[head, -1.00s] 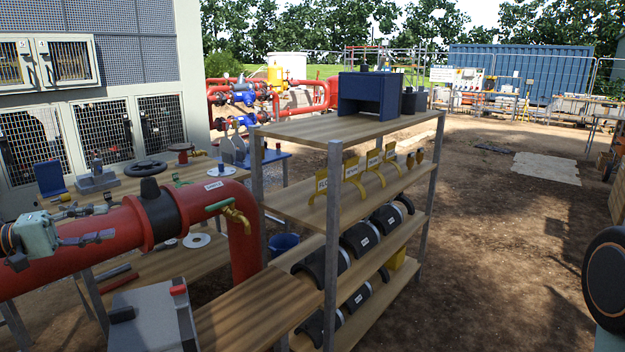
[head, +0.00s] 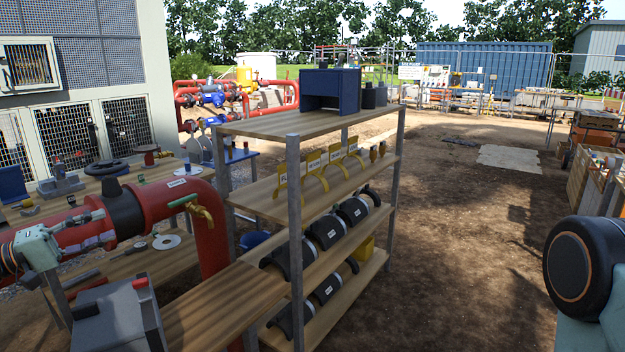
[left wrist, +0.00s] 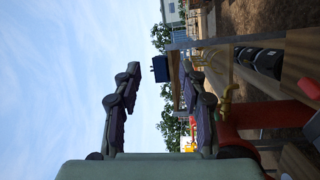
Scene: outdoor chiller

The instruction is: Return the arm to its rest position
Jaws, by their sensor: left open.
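My left gripper (head: 84,230) is at the left edge of the head view, in front of the large red pipe (head: 200,215). In the left wrist view my left gripper (left wrist: 160,70) has its two dark fingers spread wide apart. Nothing is between them; sky, trees and a dark blue box (left wrist: 160,68) show beyond. The red pipe also shows in the left wrist view (left wrist: 265,115), to the right of the fingers. My right gripper is not in either view.
A wooden shelf rack (head: 293,230) with yellow brackets and dark half-shells stands mid-view, close to the pipe. A blue box (head: 331,88) is on its top shelf. A grey box (head: 118,315) is at the lower left. Bare ground (head: 450,240) is open to the right.

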